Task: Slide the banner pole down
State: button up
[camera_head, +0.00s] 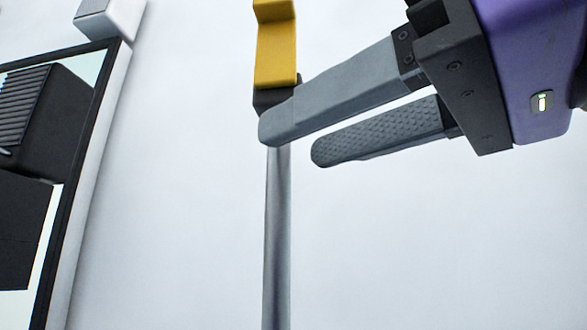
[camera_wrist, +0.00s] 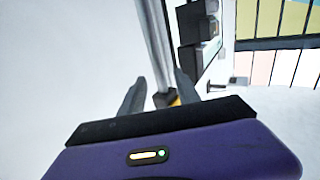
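A grey metal pole (camera_head: 278,240) runs vertically in the head view. A black collar (camera_head: 270,98) and a yellow piece (camera_head: 275,45) are at its upper end. My gripper (camera_head: 291,142) reaches in from the right, its fingers apart. The nearer finger crosses in front of the pole and hides part of the collar; the other fingertip shows right of the pole. In the wrist view, the pole (camera_wrist: 155,40) and the black collar (camera_wrist: 163,100) appear between the fingertips of my gripper (camera_wrist: 162,76). Contact with either finger cannot be told.
At the left of the head view, a dark-framed panel (camera_head: 75,190) holds black boxes (camera_head: 45,115), with a light grey box (camera_head: 108,18) above. The wrist view shows dark boxes (camera_wrist: 190,58) right of the pole and coloured panels (camera_wrist: 275,20). The pale area around the lower pole is clear.

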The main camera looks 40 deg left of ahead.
aim_at(270, 155)
jog(key=shift+w+a+p, duration=0.15)
jog(key=shift+a+p, duration=0.5)
jog(key=shift+a, duration=2.95)
grip_shut()
